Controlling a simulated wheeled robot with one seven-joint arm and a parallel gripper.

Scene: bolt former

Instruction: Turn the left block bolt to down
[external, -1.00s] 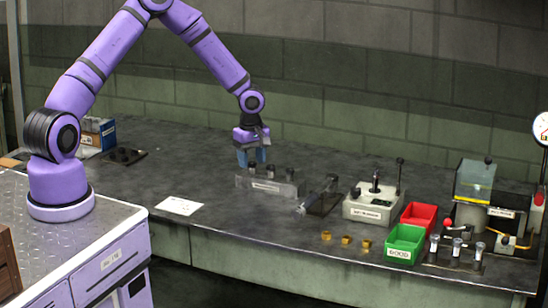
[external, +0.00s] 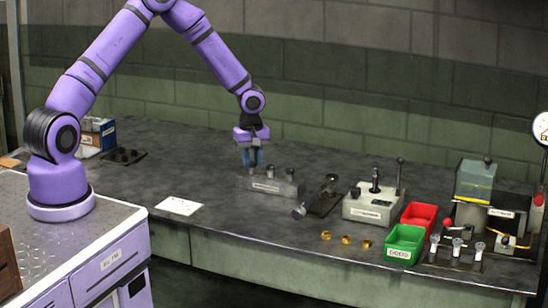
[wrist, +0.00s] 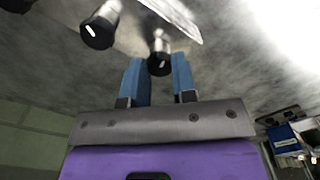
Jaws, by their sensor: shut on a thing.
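A grey bolt block (external: 262,185) with a white label stands on the bench. Its middle bolt (external: 270,172) and right bolt (external: 289,173) have dark caps. My gripper (external: 253,160) is over the block's left end, with blue fingers pointing down and hiding most of the left bolt. In the wrist view, the left bolt's black knob (wrist: 158,64), with a white mark, sits between my two blue fingertips (wrist: 157,66). My gripper is shut on it. Another black knob (wrist: 98,31) with a white mark stands clear of the fingers.
To the right are a dark lever device (external: 322,200), a pale control box (external: 372,206), a red bin (external: 420,215) and a green bin (external: 405,242). Several brass pieces (external: 346,240) lie in front. A white card (external: 179,206) lies left on open bench.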

